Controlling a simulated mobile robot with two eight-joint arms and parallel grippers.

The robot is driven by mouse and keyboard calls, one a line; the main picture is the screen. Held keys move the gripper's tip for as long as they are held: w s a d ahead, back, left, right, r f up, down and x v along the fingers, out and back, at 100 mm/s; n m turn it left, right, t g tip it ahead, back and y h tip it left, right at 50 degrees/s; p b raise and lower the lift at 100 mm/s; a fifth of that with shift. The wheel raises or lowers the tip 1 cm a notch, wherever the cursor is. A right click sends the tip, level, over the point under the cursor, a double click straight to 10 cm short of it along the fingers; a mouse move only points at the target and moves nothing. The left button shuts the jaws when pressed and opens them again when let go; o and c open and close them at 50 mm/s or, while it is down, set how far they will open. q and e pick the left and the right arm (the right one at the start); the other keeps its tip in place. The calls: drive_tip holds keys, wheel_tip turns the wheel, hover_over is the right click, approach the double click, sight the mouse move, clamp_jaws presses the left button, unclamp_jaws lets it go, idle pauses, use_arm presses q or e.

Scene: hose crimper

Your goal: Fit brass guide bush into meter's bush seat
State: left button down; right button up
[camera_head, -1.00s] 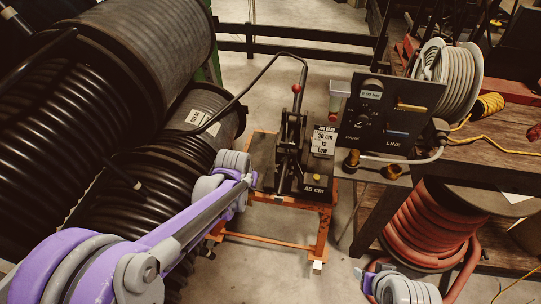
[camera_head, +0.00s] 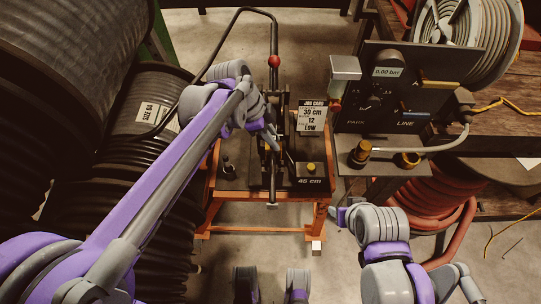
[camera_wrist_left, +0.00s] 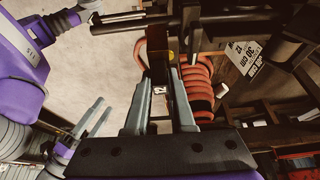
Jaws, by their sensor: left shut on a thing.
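The black meter box (camera_head: 296,183), labelled "45 cm" with a yellow knob on top, sits at the right front of the orange-framed stand. I cannot make out its bush seat. My left gripper (camera_head: 273,138) is over the stand, beside the upright lever mechanism and left of the box. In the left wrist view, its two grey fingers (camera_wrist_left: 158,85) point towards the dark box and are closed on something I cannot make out. I cannot clearly identify the brass guide bush. My right gripper (camera_head: 337,214) is low, right of the stand's front; its fingers are too small to read.
A lever with a red knob (camera_head: 274,62) rises behind my left gripper. A job card (camera_head: 311,117) stands behind the box. The gauge panel (camera_head: 385,95) and brass fittings (camera_head: 360,152) are right; black hose reels (camera_head: 120,125) are left.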

use_arm(q)
drive_tip(key=f, duration=0.3)
drive_tip(key=shift+s, duration=0.2)
drive_tip(key=shift+w+f+b, duration=0.15)
drive_tip(key=shift+f+b, duration=0.2)
drive_tip(key=shift+f, duration=1.75)
drive_tip(key=shift+f, duration=0.2)
drive_tip(key=c, duration=0.8)
unclamp_jaws()
drive_tip(key=shift+o, duration=0.2)
drive_tip(key=shift+r, duration=0.15)
